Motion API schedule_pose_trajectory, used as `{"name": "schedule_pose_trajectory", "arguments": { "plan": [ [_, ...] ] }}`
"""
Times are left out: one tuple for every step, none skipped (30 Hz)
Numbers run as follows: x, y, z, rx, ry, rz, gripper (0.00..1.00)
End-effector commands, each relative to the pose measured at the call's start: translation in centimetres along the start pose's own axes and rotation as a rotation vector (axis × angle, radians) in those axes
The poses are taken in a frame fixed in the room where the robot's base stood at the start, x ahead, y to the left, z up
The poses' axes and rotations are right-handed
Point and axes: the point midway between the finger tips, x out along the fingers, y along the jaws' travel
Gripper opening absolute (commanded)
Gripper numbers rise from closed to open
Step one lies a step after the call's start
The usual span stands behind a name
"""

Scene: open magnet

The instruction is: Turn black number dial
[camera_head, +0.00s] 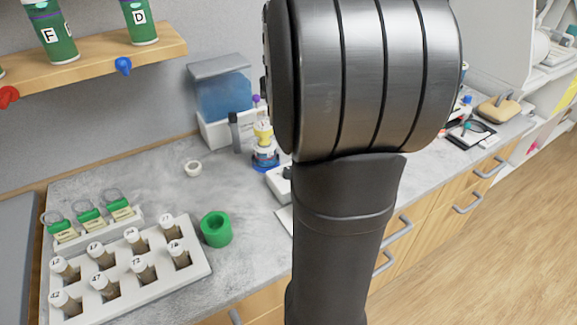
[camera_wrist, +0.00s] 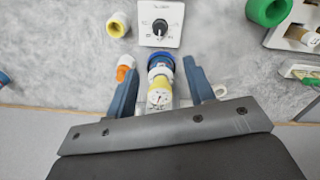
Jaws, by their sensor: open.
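The black number dial (camera_wrist: 160,26) sits on a white panel with markings around it, at the top middle of the wrist view. In the head view my arm hides the dial; a small part of a white device (camera_head: 278,183) shows at the arm's left edge. My gripper (camera_wrist: 161,67) is open, with its two blue-grey fingers apart. Its fingertips point toward the panel and stop short of it in the picture, and the dial is not between them. Between the fingers shows a blue, white and yellow device (camera_wrist: 160,92) with a small gauge; contact cannot be told.
An orange-capped item (camera_wrist: 124,70) shows by the left finger, and a yellow cylinder (camera_wrist: 118,25) left of the panel. A green ring (camera_head: 216,229) and a vial rack (camera_head: 200,258) stand on the left of the counter.

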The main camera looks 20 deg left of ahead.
Motion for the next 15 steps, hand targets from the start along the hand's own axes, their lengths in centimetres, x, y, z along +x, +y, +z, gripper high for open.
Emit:
{"name": "schedule_pose_trajectory", "arguments": {
  "plan": [
    [0.4,0.0,0.0,0.005,-0.002,-0.001,0.49],
    [0.6,0.0,0.0,0.006,-0.002,-0.002,0.49],
    [1.1,0.0,0.0,0.006,-0.002,-0.002,0.49],
    [1.5,0.0,0.0,0.006,-0.002,-0.002,0.49],
    [2.0,0.0,0.0,0.005,-0.003,-0.003,0.49],
    [2.7,-0.1,0.1,0.005,-0.003,-0.003,0.49],
    [3.3,-0.1,0.1,0.005,-0.003,-0.003,0.49],
    [3.9,-0.1,0.1,0.004,-0.004,-0.004,0.49],
    [4.8,-0.1,0.1,0.004,-0.004,-0.004,0.49],
    [5.5,-0.1,0.1,0.004,-0.004,-0.004,0.49],
    [6.2,-0.1,0.1,0.004,-0.005,-0.005,0.49],
    [7.0,-0.1,0.1,0.004,-0.004,-0.003,0.49],
    [7.7,-0.1,0.1,0.003,-0.004,-0.004,0.49],
    [8.4,-0.1,0.1,0.003,-0.004,-0.004,0.49],
    [9.3,-0.1,0.1,0.003,-0.004,-0.004,0.49]
  ]
}}
